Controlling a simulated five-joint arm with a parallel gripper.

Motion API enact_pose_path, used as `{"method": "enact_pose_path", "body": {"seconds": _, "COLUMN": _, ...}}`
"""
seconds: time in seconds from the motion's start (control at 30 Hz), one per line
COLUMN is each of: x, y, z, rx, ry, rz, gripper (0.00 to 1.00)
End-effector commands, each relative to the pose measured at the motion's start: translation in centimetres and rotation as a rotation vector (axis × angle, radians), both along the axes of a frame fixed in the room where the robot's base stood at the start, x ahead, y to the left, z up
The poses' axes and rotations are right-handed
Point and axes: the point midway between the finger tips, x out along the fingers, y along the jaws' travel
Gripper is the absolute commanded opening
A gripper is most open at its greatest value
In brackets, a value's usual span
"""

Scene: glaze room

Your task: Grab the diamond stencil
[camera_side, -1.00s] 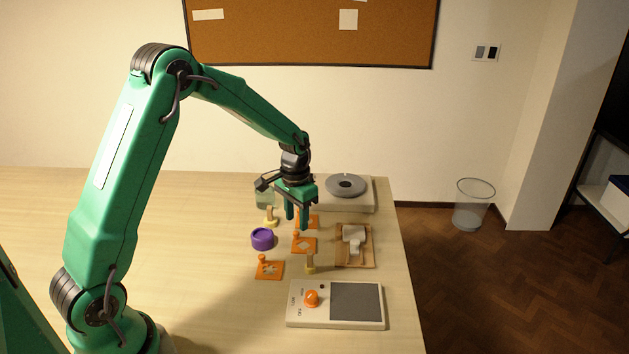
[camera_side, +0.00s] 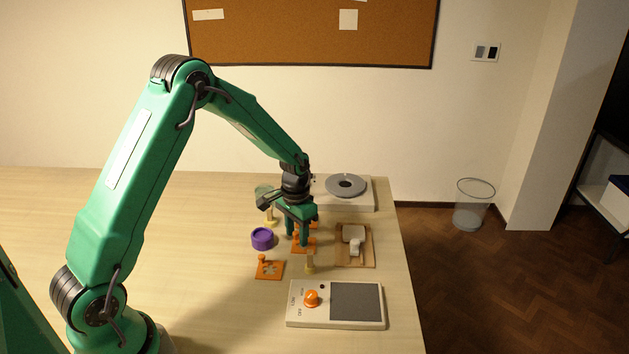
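The diamond stencil (camera_side: 306,249) is an orange plate with a small upright knob, lying flat on the table in the middle of the small items. My gripper (camera_side: 297,240) is low over it, fingers pointing down and apart. The fingers hide the knob and much of the cutout. I cannot tell whether they touch the knob. Another orange stencil (camera_side: 269,270) with a different cutout lies nearer the camera to the left. A third orange stencil (camera_side: 315,225) lies behind, mostly hidden by the gripper.
A purple round pot (camera_side: 262,239) stands left of the gripper. A brown tray (camera_side: 366,262) with pale blocks is to the right, a scale-like device (camera_side: 356,304) in front, a grey wheel (camera_side: 346,185) behind. The left table is clear.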

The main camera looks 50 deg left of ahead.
Motion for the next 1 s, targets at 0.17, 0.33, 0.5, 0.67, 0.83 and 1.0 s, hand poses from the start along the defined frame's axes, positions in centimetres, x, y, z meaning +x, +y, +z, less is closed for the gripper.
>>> {"method": "enact_pose_path", "body": {"seconds": 0.17, "x": 0.0, "y": 0.0, "z": 0.0, "rx": 0.000, "ry": 0.000, "rz": 0.000, "gripper": 0.24}}
{"method": "enact_pose_path", "body": {"seconds": 0.33, "x": 0.0, "y": 0.0, "z": 0.0, "rx": 0.000, "ry": 0.000, "rz": 0.000, "gripper": 0.08}}
{"method": "enact_pose_path", "body": {"seconds": 0.5, "x": 0.0, "y": 0.0, "z": 0.1, "rx": 0.000, "ry": 0.000, "rz": 0.000, "gripper": 0.08}}
{"method": "enact_pose_path", "body": {"seconds": 0.67, "x": 0.1, "y": 0.0, "z": 0.4, "rx": 0.000, "ry": -0.002, "rz": 0.000, "gripper": 0.08}}
{"method": "enact_pose_path", "body": {"seconds": 0.83, "x": 0.1, "y": 0.0, "z": 1.7, "rx": 0.001, "ry": -0.003, "rz": 0.000, "gripper": 0.08}}
{"method": "enact_pose_path", "body": {"seconds": 1.0, "x": 0.1, "y": 0.0, "z": 4.2, "rx": 0.001, "ry": -0.004, "rz": 0.000, "gripper": 0.08}}
